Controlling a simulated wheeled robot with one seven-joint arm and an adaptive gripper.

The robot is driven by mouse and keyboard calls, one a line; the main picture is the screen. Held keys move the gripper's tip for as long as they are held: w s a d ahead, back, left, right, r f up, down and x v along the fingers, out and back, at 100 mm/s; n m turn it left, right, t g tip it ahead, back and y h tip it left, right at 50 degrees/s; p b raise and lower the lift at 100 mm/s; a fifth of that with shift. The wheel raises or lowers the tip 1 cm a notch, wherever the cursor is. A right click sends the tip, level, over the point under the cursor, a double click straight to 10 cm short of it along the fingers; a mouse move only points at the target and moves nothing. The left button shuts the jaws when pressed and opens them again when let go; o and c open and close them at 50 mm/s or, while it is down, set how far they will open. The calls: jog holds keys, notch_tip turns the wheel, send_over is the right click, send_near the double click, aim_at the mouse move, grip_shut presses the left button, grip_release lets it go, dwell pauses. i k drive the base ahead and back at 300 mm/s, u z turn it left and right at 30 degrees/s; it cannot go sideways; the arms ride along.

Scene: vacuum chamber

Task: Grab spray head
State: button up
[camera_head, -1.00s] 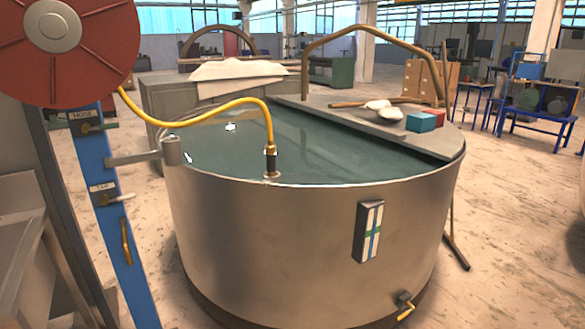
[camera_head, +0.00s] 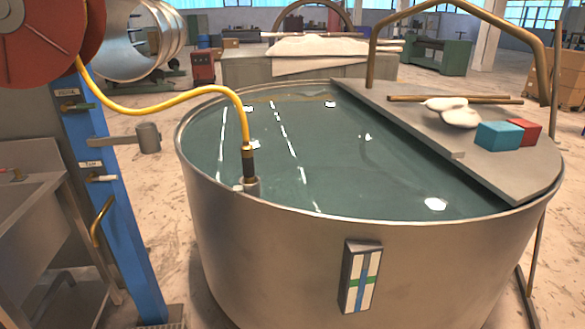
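The spray head (camera_head: 248,166) is a dark cylinder with brass-coloured ends at the end of a yellow hose (camera_head: 165,105). It stands upright in a small grey holder (camera_head: 247,186) at the near left rim of the round metal tank (camera_head: 270,245). The hose arches up from the spray head and runs left to a red reel (camera_head: 40,40). My gripper is not in view.
A blue post (camera_head: 107,200) with labelled valve handles and an empty cup-shaped bracket (camera_head: 148,137) stands left of the tank. A grey board (camera_head: 420,125) across the tank carries teal (camera_head: 498,135) and red blocks, white cloths and a rod. A gauge (camera_head: 360,277) is on the tank's front.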

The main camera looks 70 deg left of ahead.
aim_at(247, 149)
jog(key=u, duration=0.05)
jog(key=i, duration=0.4)
jog(key=u, duration=2.4)
